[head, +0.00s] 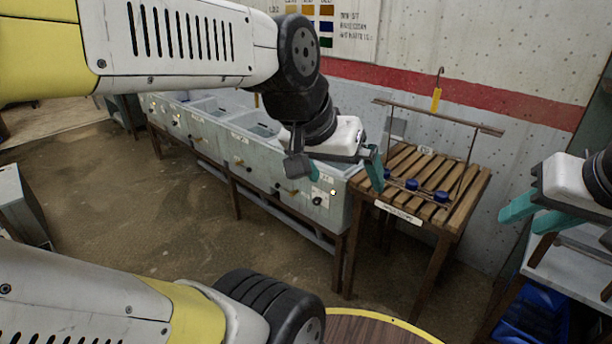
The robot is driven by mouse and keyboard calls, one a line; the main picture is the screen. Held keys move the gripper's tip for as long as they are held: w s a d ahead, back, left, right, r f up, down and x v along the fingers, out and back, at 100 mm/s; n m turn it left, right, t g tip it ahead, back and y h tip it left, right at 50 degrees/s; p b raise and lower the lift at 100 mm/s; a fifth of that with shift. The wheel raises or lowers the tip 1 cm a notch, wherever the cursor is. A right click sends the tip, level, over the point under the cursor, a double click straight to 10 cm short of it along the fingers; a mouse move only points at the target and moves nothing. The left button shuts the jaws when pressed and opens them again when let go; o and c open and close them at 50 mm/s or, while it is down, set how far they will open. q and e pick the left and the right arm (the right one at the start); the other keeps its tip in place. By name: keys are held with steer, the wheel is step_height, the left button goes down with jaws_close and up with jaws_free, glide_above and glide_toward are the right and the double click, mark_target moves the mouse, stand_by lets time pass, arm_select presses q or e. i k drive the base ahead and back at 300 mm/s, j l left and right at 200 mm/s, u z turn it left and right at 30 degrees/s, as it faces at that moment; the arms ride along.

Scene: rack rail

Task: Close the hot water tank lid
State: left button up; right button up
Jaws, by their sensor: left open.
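A long grey row of tanks (240,160) runs along the wall, with several open basins, labels and small knobs on its front. I cannot tell for sure which tank is the hot water tank. My right gripper (522,218) is at the right edge, partly out of frame, far from the tanks.
A slatted wooden table (430,185) with several blue-capped items (411,184) and a wooden bar frame (440,117) stands just right of the tanks. A blue crate (535,318) is at lower right. The brown floor (140,220) in front of the tanks is clear.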

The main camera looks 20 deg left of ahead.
mark_target(351, 99)
steer(key=u, duration=0.75)
steer(key=i+u, duration=0.25)
steer(key=i, duration=1.95)
